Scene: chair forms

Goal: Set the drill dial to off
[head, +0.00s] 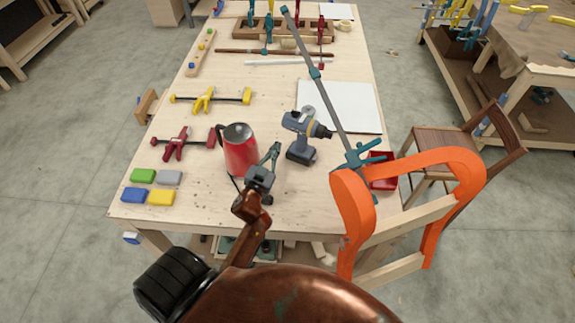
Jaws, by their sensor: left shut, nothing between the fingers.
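The drill (300,122) stands upright on its battery base on the workbench, with its dark chuck pointing right. Its dial is too small to make out. My left gripper (275,149) is shut and empty, just left of the drill and apart from it in the picture. The gripper shows in front of the right side of a red pot (238,150); I cannot tell whether they touch. My right gripper is not in view.
The workbench (230,78) holds yellow (207,98) and red (175,143) clamps, coloured blocks (143,176) and a white board (345,108). A long bar clamp (325,85) runs just behind the drill. An orange chair form (352,205) stands at the front right edge.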

